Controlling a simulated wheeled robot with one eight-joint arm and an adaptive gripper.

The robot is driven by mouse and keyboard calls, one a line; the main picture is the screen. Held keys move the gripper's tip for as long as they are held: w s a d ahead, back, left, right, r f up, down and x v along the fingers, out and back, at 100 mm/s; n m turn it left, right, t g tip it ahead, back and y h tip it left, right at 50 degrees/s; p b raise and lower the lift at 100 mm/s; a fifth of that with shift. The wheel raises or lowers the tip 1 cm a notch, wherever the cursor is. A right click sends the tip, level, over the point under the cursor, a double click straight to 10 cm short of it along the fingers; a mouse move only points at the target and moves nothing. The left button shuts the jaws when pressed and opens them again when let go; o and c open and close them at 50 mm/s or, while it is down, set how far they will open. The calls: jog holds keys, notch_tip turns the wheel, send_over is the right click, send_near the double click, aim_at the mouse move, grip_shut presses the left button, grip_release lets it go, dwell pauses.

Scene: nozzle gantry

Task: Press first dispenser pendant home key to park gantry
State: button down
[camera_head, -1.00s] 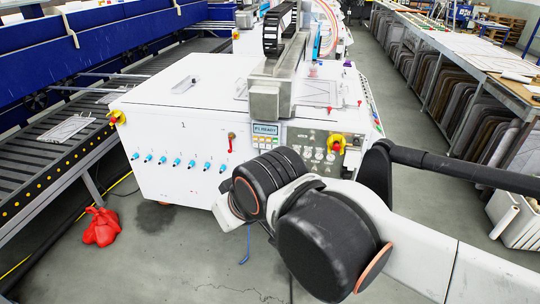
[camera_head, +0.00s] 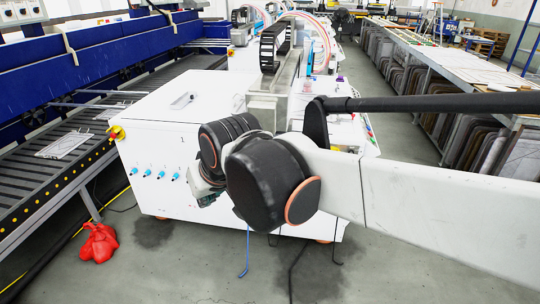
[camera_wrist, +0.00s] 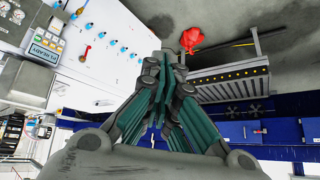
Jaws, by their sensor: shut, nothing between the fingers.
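The first dispenser's pendant (camera_wrist: 47,45) shows at the upper left of the wrist view, rotated. It has a lit display reading "P1 READY" (camera_wrist: 43,53) and small coloured keys (camera_wrist: 50,38); I cannot read which key is home. My gripper (camera_wrist: 167,66) is in the middle of the wrist view, its dark, teal-padded fingers closed together and empty. It is well to the right of the pendant there and does not appear to touch it. In the head view my arm hides the pendant, and only a dark part of my gripper shows below the wrist. The white dispenser cabinet (camera_head: 165,130) stands behind my arm.
Blue knobs (camera_head: 161,174) line the cabinet front, and a red lever (camera_wrist: 86,52) sits between them and the pendant. The gantry column (camera_head: 266,104) rises behind my arm. A roller conveyor (camera_head: 30,175) and red bag (camera_head: 99,243) are left. Open floor lies in front.

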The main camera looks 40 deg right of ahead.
jog(key=w+d+r+m, duration=0.2)
jog(key=w, duration=0.8)
jog(key=w+d+f+m+t+b, duration=0.1)
jog(key=w+d+f+m, duration=0.4)
jog(key=w+d, duration=0.5)
jog(key=w+d+f+m+t+b, duration=0.2)
jog(key=w+d+f+m, duration=0.5)
jog(key=w+d+f, duration=0.6)
jog(key=d+f+m+t+h+b, duration=0.2)
jog(key=d+f+m, duration=0.6)
jog(key=d+f, duration=0.9)
jog(key=d, duration=0.3)
jog(key=shift+w+d+f, duration=0.2)
jog(key=shift+d+f, duration=0.05)
jog(key=shift+d, duration=0.15)
jog(key=w+d, duration=0.5)
jog(key=d, duration=0.1)
jog(key=shift+w+d, duration=0.35)
jog(key=shift+w, duration=0.05)
